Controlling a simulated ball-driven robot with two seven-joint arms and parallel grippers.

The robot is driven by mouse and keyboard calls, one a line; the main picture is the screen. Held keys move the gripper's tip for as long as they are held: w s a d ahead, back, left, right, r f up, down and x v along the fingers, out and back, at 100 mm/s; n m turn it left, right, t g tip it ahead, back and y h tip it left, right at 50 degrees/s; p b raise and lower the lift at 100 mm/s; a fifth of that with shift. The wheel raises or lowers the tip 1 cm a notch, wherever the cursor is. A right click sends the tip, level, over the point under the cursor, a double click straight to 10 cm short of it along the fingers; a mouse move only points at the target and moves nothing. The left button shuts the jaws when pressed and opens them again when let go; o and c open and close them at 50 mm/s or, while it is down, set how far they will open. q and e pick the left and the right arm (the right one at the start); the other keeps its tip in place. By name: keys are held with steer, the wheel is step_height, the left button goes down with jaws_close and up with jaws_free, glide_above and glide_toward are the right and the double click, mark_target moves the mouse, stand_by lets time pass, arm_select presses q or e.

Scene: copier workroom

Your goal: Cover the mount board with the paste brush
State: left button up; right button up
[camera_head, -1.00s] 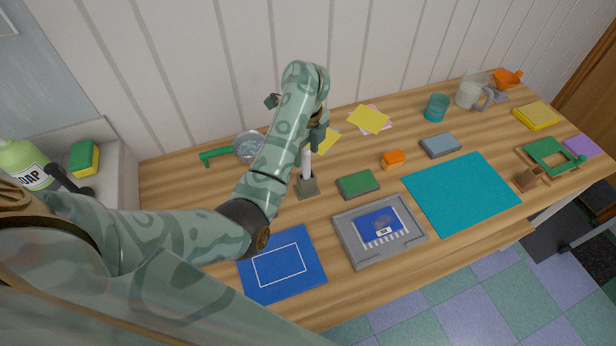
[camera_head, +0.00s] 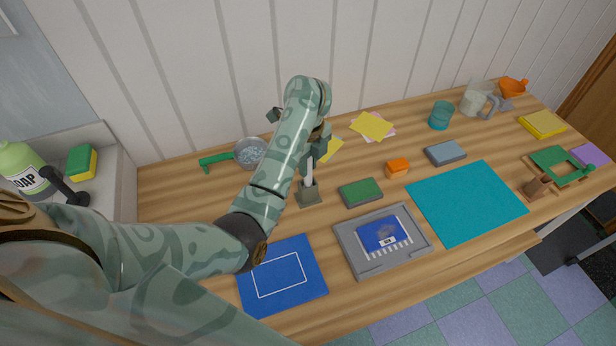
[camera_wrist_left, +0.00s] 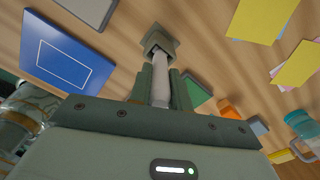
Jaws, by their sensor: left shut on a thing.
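The paste brush has a pale handle (camera_head: 308,179) and stands upright in a small grey-green holder (camera_head: 309,195). My left gripper (camera_head: 311,162) is shut on the upper part of the brush. In the left wrist view its fingers (camera_wrist_left: 161,84) flank the pale handle (camera_wrist_left: 160,72), whose far end is inside the holder (camera_wrist_left: 160,42); the bristles are hidden. A flat blue board with a white outlined rectangle (camera_head: 281,294), which appears to be the mount board, lies left of the grey tray. It also shows in the left wrist view (camera_wrist_left: 62,52). My right gripper is out of view.
A grey tray (camera_head: 348,245) with a blue card is right of the blue board.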

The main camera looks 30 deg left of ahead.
arm_select(q)
steer(key=shift+r+p, duration=4.8)
steer(key=shift+r, duration=0.75)
steer(key=shift+f, duration=0.1)
